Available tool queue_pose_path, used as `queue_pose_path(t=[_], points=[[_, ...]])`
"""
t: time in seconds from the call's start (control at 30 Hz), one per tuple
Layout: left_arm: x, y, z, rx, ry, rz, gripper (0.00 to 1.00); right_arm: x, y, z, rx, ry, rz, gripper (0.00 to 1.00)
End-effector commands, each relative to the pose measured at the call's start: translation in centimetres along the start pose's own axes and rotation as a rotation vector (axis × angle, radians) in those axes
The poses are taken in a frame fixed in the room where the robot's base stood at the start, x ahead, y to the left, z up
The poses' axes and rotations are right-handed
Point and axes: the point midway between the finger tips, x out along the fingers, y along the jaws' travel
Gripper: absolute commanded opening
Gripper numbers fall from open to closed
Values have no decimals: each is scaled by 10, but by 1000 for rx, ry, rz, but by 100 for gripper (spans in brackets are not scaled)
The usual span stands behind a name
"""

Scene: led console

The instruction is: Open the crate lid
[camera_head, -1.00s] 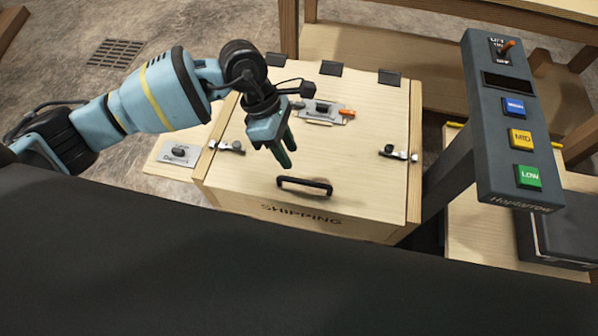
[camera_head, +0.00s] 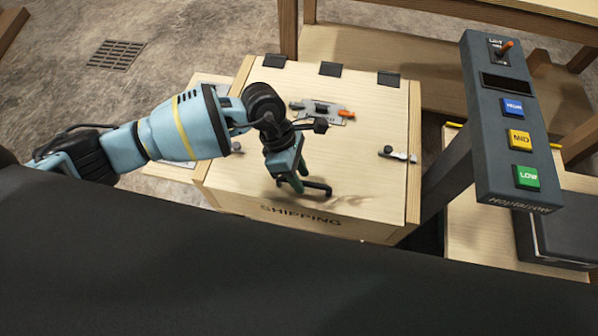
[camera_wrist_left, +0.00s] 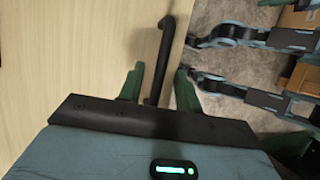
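The wooden crate, marked SHIPPING, has a closed lid (camera_head: 360,170) with a dark bar handle (camera_head: 318,186) near its front edge. The handle also shows in the left wrist view (camera_wrist_left: 163,55). My left gripper (camera_head: 293,187) is at the handle's left part, pointing down. In the left wrist view its two green fingers (camera_wrist_left: 160,85) are apart, one on each side of the handle, with a gap visible. The right latch (camera_head: 397,155) is on the lid's right edge. The left latch (camera_head: 237,148) is mostly hidden by my arm. My right gripper is not in view.
A metal fitting with an orange tip (camera_head: 325,112) sits on the lid's rear half. Dark hinges (camera_head: 331,69) line the back edge. A grey console (camera_head: 511,130) with blue, yellow and green buttons stands right of the crate.

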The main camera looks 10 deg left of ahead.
Motion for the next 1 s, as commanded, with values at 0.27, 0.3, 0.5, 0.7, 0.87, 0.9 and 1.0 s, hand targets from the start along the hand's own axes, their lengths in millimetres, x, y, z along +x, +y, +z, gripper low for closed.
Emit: queue_pose_path(t=[0.27,0.3,0.5,0.7,0.87,0.9,1.0], points=[[0,0,0,0,0,0,7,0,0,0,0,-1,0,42],[0,0,0,0,0,0,2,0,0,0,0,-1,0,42],[0,0,0,0,0,0,0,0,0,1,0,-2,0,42],[-3,0,1,-2,0,-4,0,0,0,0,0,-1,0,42],[-13,0,6,-10,-1,-22,0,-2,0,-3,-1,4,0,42],[-17,0,7,-13,-1,-31,0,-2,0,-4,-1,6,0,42],[-30,1,13,-24,0,-57,0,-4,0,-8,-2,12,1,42]])
